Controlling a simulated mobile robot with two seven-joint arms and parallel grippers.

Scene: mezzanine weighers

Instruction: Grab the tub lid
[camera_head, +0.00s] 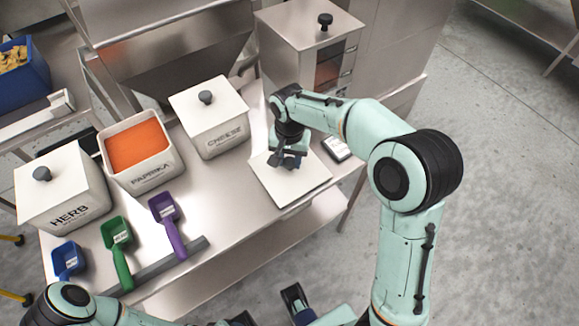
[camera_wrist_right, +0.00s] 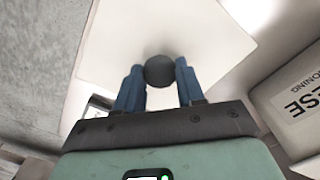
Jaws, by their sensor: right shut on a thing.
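The white square tub lid (camera_head: 305,188) is at the right end of the steel table, in front of the cheese tub. In the right wrist view the lid (camera_wrist_right: 120,35) has a dark round knob (camera_wrist_right: 160,71). My right gripper (camera_head: 288,160) is over the lid, its blue fingers (camera_wrist_right: 160,84) shut on the knob from both sides. Whether the lid rests on the table or hangs just above it, I cannot tell. The paprika tub (camera_head: 158,176) stands open, full of orange powder. My left gripper (camera_head: 296,303) shows only partly at the bottom edge.
The lidded herb tub (camera_head: 80,208) and cheese tub (camera_head: 222,137) flank the paprika tub. Blue (camera_head: 68,258), green (camera_head: 117,235) and purple (camera_head: 165,210) scoops lie in front. A small device (camera_head: 336,148) lies right of the lid. A steel hopper (camera_head: 175,60) and cabinet (camera_head: 285,50) stand behind.

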